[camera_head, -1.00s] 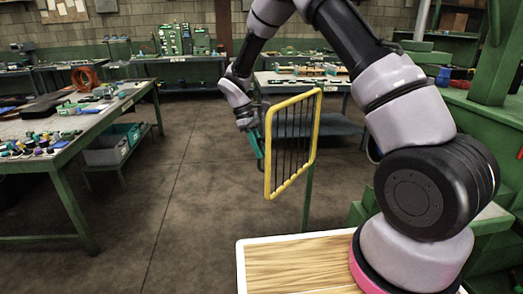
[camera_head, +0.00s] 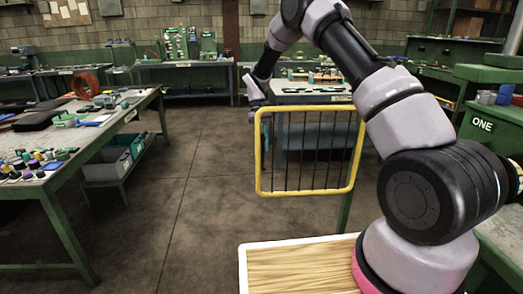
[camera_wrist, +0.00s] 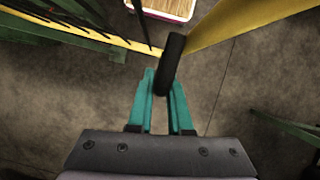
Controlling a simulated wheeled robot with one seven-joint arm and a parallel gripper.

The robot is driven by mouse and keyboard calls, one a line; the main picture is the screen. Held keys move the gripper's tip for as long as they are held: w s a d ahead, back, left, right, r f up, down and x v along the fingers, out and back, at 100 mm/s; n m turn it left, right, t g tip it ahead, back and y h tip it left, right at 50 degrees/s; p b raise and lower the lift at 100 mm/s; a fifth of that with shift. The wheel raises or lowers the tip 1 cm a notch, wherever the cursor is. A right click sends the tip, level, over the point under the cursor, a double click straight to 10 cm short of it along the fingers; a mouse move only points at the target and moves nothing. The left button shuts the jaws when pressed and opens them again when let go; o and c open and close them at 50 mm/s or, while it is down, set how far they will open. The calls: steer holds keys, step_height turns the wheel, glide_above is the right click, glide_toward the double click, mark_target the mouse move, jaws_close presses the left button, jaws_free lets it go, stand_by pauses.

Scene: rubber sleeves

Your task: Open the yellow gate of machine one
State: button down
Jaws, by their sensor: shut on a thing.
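The yellow gate (camera_head: 312,192) is a yellow tube frame with thin black bars. In the head view it stands broadside to me, in front of my arm's base, with its right side at a green post. My gripper (camera_head: 266,128) is at the gate's left edge, partly hidden behind the frame. In the wrist view, my gripper's teal fingers (camera_wrist: 163,100) are shut on a black handle (camera_wrist: 172,60) beside a yellow frame bar (camera_wrist: 240,22). Machine one (camera_head: 487,128) is the green body with the "ONE" label at the right.
A long green table (camera_head: 95,135) with small parts stands at the left, with grey bins (camera_head: 107,165) on its lower shelf. A workbench (camera_head: 310,97) stands behind the gate. The floor (camera_head: 200,200) between the left table and the gate is clear.

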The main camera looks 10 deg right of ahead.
steer(key=shift+w+d+m+y, duration=0.2)
steer(key=shift+w+m, duration=0.1)
steer(key=shift+w, duration=0.65)
steer(key=shift+w+d+m+y, duration=0.1)
steer(key=shift+w+d+m, duration=0.15)
steer(key=shift+w, duration=0.65)
steer(key=c, duration=0.8)
jaws_free()
steer(key=shift+c, duration=0.2)
steer(key=v, duration=1)
steer(key=shift+r, duration=0.4)
